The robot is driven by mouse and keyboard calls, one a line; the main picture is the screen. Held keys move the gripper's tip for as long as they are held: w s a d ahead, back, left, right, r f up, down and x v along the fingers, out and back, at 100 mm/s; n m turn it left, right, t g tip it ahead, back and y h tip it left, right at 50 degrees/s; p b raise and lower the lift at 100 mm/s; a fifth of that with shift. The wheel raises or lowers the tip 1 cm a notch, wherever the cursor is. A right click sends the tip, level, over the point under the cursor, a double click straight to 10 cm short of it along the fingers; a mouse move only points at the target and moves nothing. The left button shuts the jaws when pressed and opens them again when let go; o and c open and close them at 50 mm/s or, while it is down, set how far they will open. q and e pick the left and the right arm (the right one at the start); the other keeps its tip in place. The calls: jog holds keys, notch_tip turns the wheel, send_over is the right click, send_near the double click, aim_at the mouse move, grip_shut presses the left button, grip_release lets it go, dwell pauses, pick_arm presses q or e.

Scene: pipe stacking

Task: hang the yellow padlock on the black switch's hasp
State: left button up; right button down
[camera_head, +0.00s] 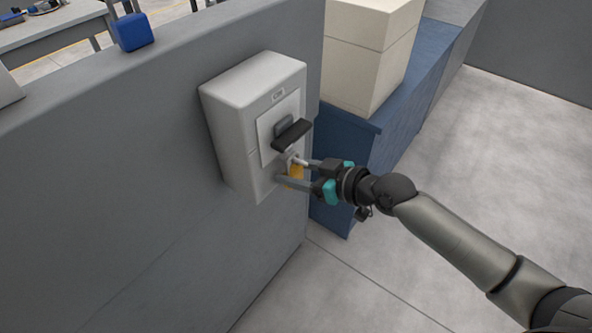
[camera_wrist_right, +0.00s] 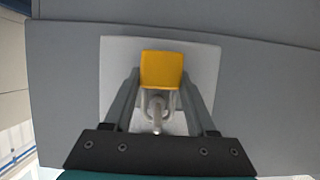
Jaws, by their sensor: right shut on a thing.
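The yellow padlock (camera_head: 296,171) is between the fingers of my right gripper (camera_head: 291,172), which is shut on it. In the right wrist view the padlock's yellow body (camera_wrist_right: 162,70) sits between the two fingertips, with its pale shackle (camera_wrist_right: 146,106) toward the gripper base. The black switch (camera_head: 291,134) is on the front of a light grey box, just above the gripper. A small pale metal part, apparently the hasp (camera_head: 289,156), shows just below the switch, close to the padlock. I cannot tell whether the shackle passes through it. My left gripper is not in view.
The light grey box (camera_head: 231,117) is fixed to a grey wall (camera_head: 110,190). A blue cabinet (camera_head: 345,160) with beige boxes (camera_head: 365,60) stands right behind it. A blue block (camera_head: 132,32) rests on the wall's top. The floor (camera_head: 500,170) at right is clear.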

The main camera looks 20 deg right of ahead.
jog(key=shift+c, duration=0.6)
grip_release()
jog(key=p+v, duration=0.3)
jog(key=v, duration=1.2)
jog(key=shift+s+d, duration=0.1)
